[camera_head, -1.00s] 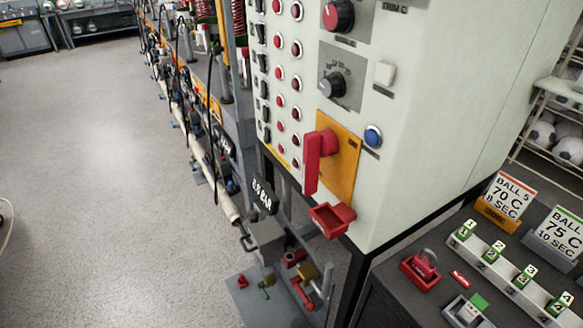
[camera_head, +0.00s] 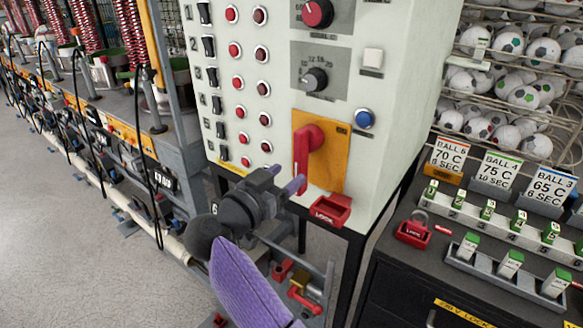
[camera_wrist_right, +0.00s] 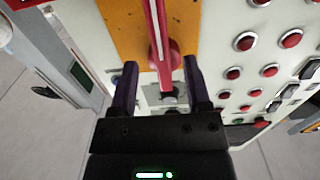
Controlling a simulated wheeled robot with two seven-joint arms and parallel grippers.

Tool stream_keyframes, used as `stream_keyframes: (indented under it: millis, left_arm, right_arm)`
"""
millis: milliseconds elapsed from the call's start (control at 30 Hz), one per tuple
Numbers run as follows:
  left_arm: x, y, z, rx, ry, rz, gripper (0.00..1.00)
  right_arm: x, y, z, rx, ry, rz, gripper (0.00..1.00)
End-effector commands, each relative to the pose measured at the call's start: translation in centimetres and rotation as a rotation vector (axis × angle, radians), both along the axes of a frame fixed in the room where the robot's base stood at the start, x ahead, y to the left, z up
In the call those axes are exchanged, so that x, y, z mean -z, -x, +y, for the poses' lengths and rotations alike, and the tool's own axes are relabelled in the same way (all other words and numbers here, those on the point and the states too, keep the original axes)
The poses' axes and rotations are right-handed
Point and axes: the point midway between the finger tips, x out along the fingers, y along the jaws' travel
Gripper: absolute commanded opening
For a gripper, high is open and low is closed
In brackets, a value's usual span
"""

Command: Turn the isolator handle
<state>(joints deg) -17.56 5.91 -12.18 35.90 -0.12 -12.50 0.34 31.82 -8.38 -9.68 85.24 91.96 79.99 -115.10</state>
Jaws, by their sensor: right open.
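The red isolator handle (camera_head: 302,160) sits on a yellow plate (camera_head: 334,155) on the pale control cabinet, and its lever hangs straight down. My right gripper (camera_head: 286,180) reaches in from below, with its purple fingertips at the lower part of the lever. In the right wrist view the handle (camera_wrist_right: 161,50) lies between the two open fingers (camera_wrist_right: 161,72), with a gap visible on each side. The right gripper is open and holds nothing. My left gripper is in neither view.
A red lock box (camera_head: 331,210) juts from the cabinet just below and right of the handle. Red buttons and black switches fill the panel to the left. A dark bench (camera_head: 400,270) with a red padlock (camera_head: 413,229) and ball signs stands at right.

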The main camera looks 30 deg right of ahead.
Motion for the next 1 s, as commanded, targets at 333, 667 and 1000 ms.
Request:
stream_keyframes:
  millis: [333,667,1000]
  left_arm:
    - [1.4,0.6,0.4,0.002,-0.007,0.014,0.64]
    - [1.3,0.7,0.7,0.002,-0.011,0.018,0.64]
    - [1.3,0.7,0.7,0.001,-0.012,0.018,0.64]
  right_arm:
    - [0.1,-2.1,-5.0,-0.001,0.002,0.000,0.62]
    - [0.1,-2.1,-5.0,-0.002,0.003,0.001,0.41]
    - [0.1,-2.1,-5.0,-0.002,0.004,0.001,0.00]
